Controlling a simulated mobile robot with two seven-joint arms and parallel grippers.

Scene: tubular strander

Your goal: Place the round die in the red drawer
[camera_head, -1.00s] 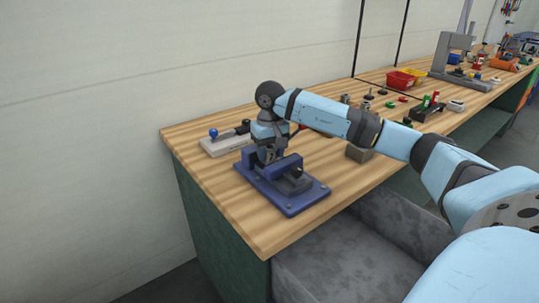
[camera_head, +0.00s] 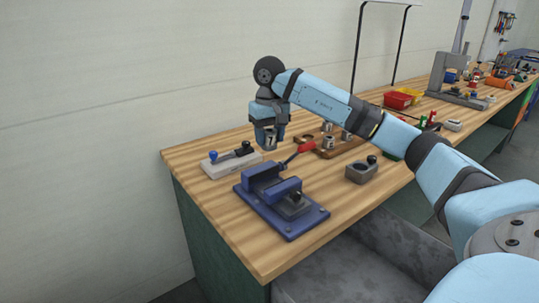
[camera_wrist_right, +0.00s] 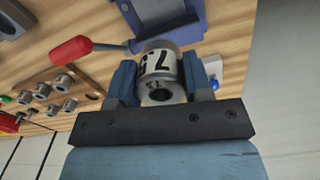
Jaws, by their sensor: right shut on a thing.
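My right gripper (camera_head: 270,145) is shut on the round die, a small silver cylinder, and holds it in the air above the back of the blue vise (camera_head: 280,203). In the right wrist view the die (camera_wrist_right: 158,68) sits between the two blue fingers, with a dark hole in its end and black markings on its side. My left gripper is not in view.
The vise has a red-handled lever (camera_head: 306,147). A wooden board (camera_head: 335,148) with several silver dies lies behind it. A grey block (camera_head: 361,171) stands to the right, and a pale fixture with a blue knob (camera_head: 228,162) to the left.

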